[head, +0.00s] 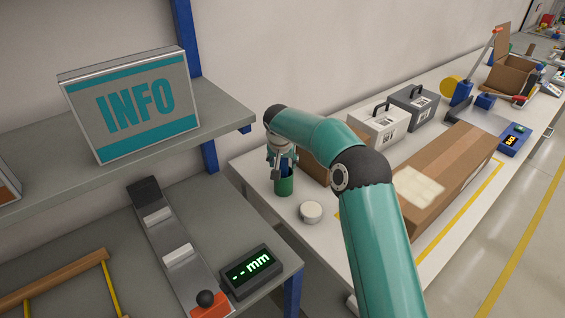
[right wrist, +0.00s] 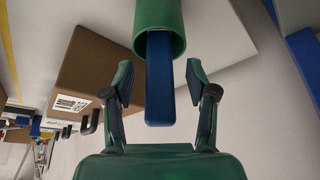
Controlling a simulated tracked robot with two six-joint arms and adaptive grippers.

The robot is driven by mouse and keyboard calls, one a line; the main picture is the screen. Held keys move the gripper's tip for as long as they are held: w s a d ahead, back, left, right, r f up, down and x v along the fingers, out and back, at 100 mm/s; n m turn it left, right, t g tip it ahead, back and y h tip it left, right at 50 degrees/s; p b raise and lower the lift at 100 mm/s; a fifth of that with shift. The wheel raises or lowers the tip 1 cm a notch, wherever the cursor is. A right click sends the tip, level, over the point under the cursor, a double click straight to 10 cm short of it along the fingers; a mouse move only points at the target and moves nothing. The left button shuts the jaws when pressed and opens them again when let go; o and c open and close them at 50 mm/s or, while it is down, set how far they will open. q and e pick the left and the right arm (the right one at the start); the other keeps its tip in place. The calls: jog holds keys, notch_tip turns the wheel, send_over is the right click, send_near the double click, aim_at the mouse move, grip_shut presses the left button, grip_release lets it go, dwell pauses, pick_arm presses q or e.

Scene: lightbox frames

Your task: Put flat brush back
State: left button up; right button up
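A green cup (head: 284,187) stands on the white bench in the head view, below my right gripper (head: 281,157). In the right wrist view, a flat blue handle (right wrist: 159,85) sticks out of the green cup (right wrist: 159,14). I take it for the flat brush; its other end is hidden inside the cup. My right gripper (right wrist: 160,76) is open, with one finger on each side of the handle and a visible gap on both sides. My left gripper is not in view.
A round white-topped container (head: 311,211) stands close to the cup. A grey shelf (head: 215,122) with an INFO sign (head: 134,103) and a measuring device with a display (head: 250,269) are at left.

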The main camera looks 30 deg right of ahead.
jog(key=shift+r, duration=0.2)
jog(key=shift+s+r, duration=0.1)
jog(key=shift+r, duration=0.1)
jog(key=b+v, duration=0.1)
jog(key=v, duration=1)
jog(key=shift+r+b, duration=0.2)
jog(key=shift+b, duration=0.2)
jog(key=shift+a, duration=0.15)
